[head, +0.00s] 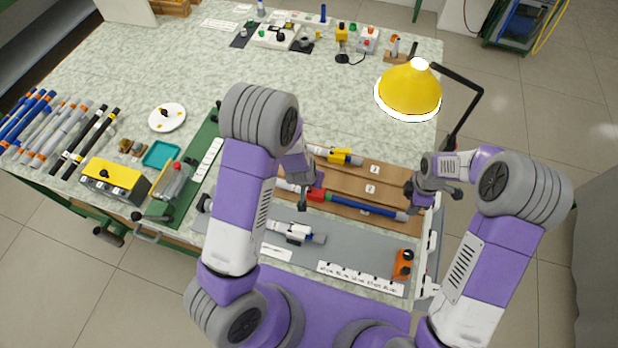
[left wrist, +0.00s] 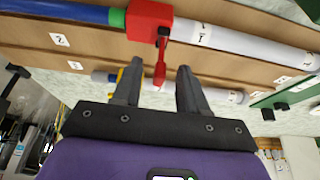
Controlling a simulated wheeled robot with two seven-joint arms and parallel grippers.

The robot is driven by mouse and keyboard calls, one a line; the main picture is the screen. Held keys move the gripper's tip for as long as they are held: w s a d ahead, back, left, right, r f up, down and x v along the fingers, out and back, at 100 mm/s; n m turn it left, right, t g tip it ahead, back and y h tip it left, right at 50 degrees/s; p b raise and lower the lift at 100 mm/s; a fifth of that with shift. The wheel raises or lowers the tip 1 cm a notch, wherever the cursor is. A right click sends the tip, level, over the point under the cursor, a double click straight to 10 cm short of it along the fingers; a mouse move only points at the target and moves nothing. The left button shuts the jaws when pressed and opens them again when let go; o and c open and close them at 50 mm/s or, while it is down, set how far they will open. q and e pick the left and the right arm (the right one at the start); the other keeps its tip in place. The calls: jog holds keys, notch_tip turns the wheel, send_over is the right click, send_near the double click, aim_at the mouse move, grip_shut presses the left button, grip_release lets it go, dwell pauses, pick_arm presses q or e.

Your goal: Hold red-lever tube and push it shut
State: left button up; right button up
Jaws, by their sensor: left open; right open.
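The red-lever tube lies in a wooden rack, with a red block (head: 316,195), a blue rod (head: 368,207) to its right and a white section to its left. In the left wrist view the red block (left wrist: 150,20) has a red lever (left wrist: 160,68) sticking out, between the blue rod (left wrist: 60,11) and white tube (left wrist: 240,46). My left gripper (left wrist: 158,78) is open, and the lever shows between its fingers; I cannot tell whether they touch. My left arm hides part of the tube in the head view. My right gripper (head: 432,195) is open near the blue rod's right end.
A yellow-lever tube (head: 340,156) lies in the rack's far row. A white-lever tube (head: 296,233) lies on the near grey mat, with an orange block (head: 403,264) to its right. A yellow lamp (head: 410,92) stands behind.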

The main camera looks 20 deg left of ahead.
pick_arm(q)
jog(key=shift+x, duration=1.95)
grip_shut()
pick_arm(e)
jog(key=o, duration=0.3)
